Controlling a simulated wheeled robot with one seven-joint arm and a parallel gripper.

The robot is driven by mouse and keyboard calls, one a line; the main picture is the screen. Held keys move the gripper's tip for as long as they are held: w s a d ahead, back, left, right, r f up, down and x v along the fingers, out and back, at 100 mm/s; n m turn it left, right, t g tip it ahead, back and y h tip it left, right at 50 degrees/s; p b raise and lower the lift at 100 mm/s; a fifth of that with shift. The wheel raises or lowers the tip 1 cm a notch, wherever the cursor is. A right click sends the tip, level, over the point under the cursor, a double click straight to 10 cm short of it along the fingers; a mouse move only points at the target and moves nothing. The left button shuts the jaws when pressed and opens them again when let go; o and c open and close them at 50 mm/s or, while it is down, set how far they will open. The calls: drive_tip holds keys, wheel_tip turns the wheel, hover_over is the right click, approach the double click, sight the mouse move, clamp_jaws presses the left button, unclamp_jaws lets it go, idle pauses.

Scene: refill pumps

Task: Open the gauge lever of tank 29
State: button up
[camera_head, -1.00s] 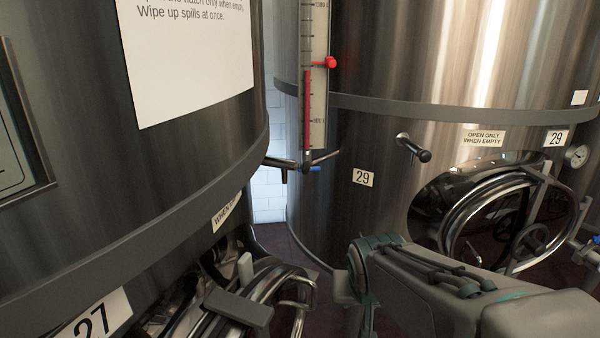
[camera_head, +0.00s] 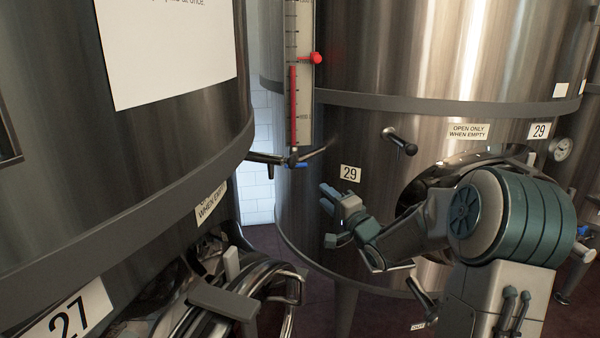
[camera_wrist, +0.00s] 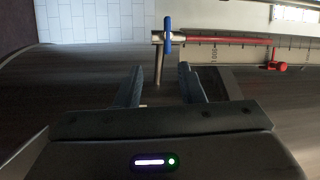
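Tank 29 (camera_head: 400,60) is the large brushed steel tank behind and right of centre, with a 29 plate (camera_head: 350,173). Its upright gauge (camera_head: 304,80) has a red column and a red marker (camera_head: 317,58). The small blue gauge lever (camera_head: 301,165) is at the gauge's foot, on a metal pipe fitting. In the wrist view the blue lever (camera_wrist: 168,32) lies ahead of the fingers, crosswise to the gauge, which runs right from it. My gripper (camera_head: 328,215) is open and empty, below and right of the lever in the head view. Its fingers (camera_wrist: 161,82) are apart from the lever.
Tank 27 (camera_head: 160,130) bulges close on the left, with its hatch gear (camera_head: 225,300) below. A black-handled rod (camera_head: 400,142) juts from tank 29 above my arm. A round hatch (camera_head: 425,180) is partly hidden behind my arm. A white tiled wall (camera_head: 262,150) shows between the tanks.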

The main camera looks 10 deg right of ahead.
drive_tip(key=r+p+x, duration=0.1)
drive_tip(key=p+x, duration=0.1)
drive_tip(key=x, duration=1.1)
drive_tip(key=shift+w+a+r+y, duration=0.15)
drive_tip(key=shift+w+y, duration=0.1)
drive_tip(key=shift+y, duration=0.05)
clamp_jaws()
